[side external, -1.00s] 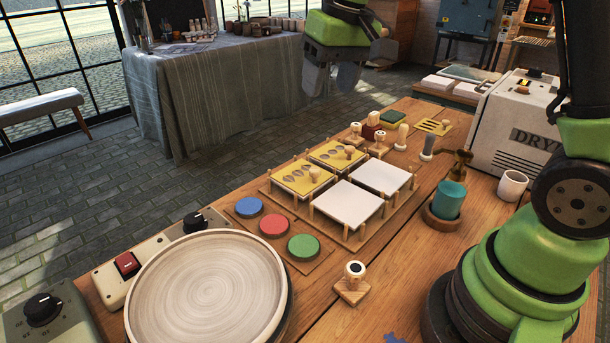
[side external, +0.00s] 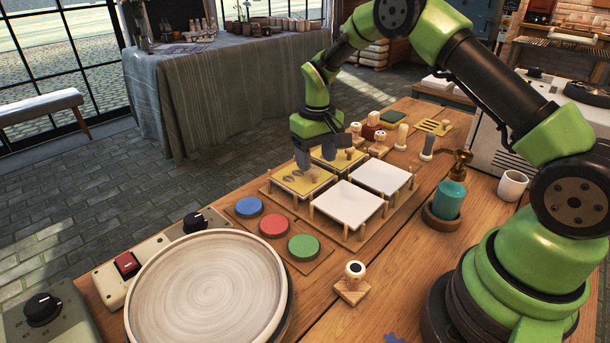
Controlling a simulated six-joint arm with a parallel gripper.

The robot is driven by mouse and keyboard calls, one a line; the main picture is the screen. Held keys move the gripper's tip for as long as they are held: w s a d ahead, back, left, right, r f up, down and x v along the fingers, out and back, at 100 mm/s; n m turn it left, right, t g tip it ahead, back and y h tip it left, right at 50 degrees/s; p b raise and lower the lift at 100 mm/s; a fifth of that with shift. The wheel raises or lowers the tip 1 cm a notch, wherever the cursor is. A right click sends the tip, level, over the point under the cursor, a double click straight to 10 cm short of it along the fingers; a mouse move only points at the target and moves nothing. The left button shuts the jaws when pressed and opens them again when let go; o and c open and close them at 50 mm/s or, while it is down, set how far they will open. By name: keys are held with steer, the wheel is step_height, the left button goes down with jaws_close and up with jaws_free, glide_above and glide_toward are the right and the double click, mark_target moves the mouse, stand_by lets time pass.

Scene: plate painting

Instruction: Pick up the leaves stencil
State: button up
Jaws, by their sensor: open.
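The leaves stencil (side external: 300,186) looks to be the nearer yellow plate on the wooden rack, with dark leaf-shaped cut-outs. It lies flat at the rack's left corner. My gripper (side external: 314,159) points down over it, open, with its grey fingers around where the stencil's wooden knob stands. The knob is mostly hidden behind the fingers. I cannot tell whether the fingers touch it. A second yellow stencil (side external: 347,163) lies just behind, partly covered by my gripper.
Two white panels (side external: 348,201) fill the rack's right side. Wooden pegs stand around the plates. Blue, red and green pads (side external: 273,225) lie in front, beside a large round plate (side external: 208,290). Stamps and a striped yellow stencil (side external: 434,126) are behind. A teal bottle (side external: 450,199) stands right.

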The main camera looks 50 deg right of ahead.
mark_target(315, 170)
step_height(315, 170, down, 4)
steer(key=shift+r, duration=0.1)
steer(key=c, duration=1)
